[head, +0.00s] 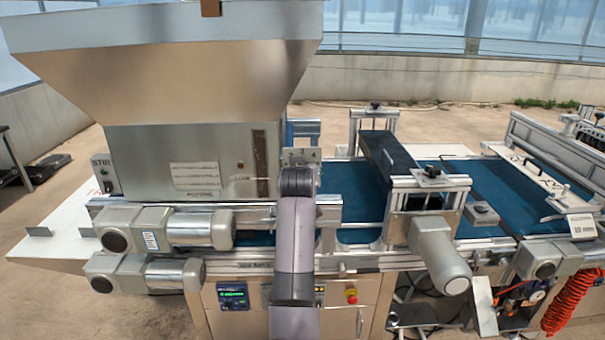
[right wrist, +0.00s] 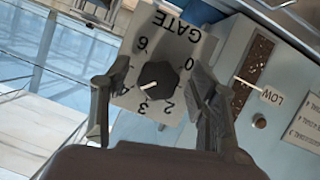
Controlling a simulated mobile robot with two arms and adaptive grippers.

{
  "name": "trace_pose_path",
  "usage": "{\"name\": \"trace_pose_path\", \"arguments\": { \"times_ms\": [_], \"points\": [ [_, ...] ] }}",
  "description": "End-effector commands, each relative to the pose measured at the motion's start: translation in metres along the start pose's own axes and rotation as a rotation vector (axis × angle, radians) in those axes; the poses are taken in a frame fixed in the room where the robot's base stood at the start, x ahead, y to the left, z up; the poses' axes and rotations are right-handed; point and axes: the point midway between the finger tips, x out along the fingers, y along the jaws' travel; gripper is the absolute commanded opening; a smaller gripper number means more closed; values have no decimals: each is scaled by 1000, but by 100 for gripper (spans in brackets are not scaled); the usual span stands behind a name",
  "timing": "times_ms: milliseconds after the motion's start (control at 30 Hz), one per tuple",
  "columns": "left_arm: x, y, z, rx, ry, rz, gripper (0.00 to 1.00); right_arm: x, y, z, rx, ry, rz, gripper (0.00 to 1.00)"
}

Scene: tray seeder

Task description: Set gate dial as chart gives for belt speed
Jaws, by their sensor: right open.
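In the right wrist view the gate dial is a black knob (right wrist: 158,77) on a pale plate (right wrist: 180,35) marked GATE, seen upside down. Figures 0, 2, 3 and 6 can be read around it. The knob's white pointer aims to the lower left, on the far side of 3 from 2; the figure there is unclear. My right gripper (right wrist: 158,90) is open, one finger on each side of the knob; contact cannot be told. In the head view my arm hides the dial. A printed sheet (head: 195,176) on the hopper housing is too small to read. My left gripper is out of view.
The steel hopper (head: 170,80) stands above the blue belt (head: 360,190). A green-lit display (head: 233,297) and a red stop button (head: 351,296) are on the front below. Motors (head: 440,255) jut out along the near side. A LOW label (right wrist: 272,96) sits right of the dial.

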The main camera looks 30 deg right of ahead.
Motion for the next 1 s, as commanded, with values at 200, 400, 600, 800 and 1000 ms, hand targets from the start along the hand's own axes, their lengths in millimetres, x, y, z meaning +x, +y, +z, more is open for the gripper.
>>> {"name": "trace_pose_path", "arguments": {
  "times_ms": [200,400,600,800,1000],
  "points": [
    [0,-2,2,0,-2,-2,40,-1,1,-2,0,3,1,54],
    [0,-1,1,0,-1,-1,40,-9,5,-24,2,7,1,54],
    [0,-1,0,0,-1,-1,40,-24,13,-60,2,7,1,54],
    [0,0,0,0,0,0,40,-35,18,-84,1,3,0,54],
    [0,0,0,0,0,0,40,-38,20,-91,0,1,1,54]
  ]
}}
